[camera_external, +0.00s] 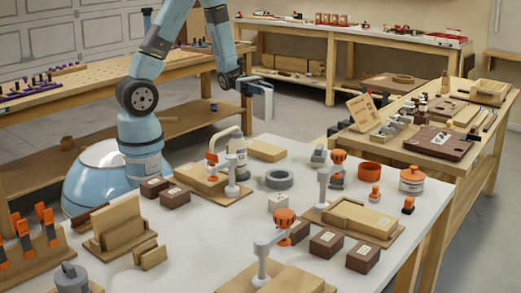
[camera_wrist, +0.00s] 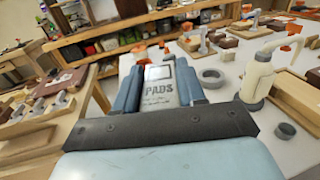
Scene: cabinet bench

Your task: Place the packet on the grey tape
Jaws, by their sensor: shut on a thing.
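A pale grey-white packet (camera_external: 263,106) is held in my gripper (camera_external: 256,86), raised above the back part of the white bench. In the wrist view the packet (camera_wrist: 159,92) shows the word PADS and sits between the two blue fingers of my gripper (camera_wrist: 160,80). The grey tape (camera_external: 279,179) is a ring lying flat on the bench, below and slightly right of the packet in the external view. It also shows in the wrist view (camera_wrist: 210,77), to the right of the packet. The packet and the tape are apart.
A small white box (camera_external: 278,202) sits just in front of the tape. A wooden block (camera_external: 266,150) lies behind it. A clamp fixture (camera_external: 231,180) stands to the left and another clamp (camera_external: 322,185) to the right. A cream bottle (camera_wrist: 257,78) stands near the tape.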

